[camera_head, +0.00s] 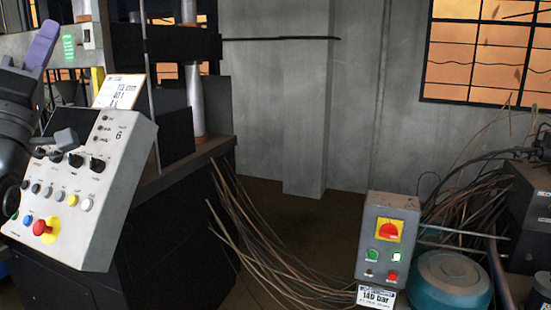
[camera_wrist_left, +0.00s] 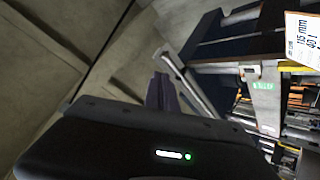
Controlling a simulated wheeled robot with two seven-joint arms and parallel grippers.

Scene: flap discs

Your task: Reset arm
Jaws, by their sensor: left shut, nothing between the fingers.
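My left gripper (camera_head: 46,36) is at the upper left of the head view, raised with its purple-grey fingers pointing up. Its fingers are shut together with nothing between them. The dark wrist and forearm come in from the left edge, in front of the press frame and left of the control panel. In the left wrist view the closed fingers (camera_wrist_left: 163,92) show past the dark gripper body with its small green lights. My right gripper is in neither view.
A tilted control panel (camera_head: 92,225) with knobs and a red button stands close to my left arm. Behind it is a press with steel columns (camera_head: 190,80). A grey switch box (camera_head: 387,235), a teal round container (camera_head: 448,283) and loose rods (camera_head: 260,235) lie right; floor between is partly open.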

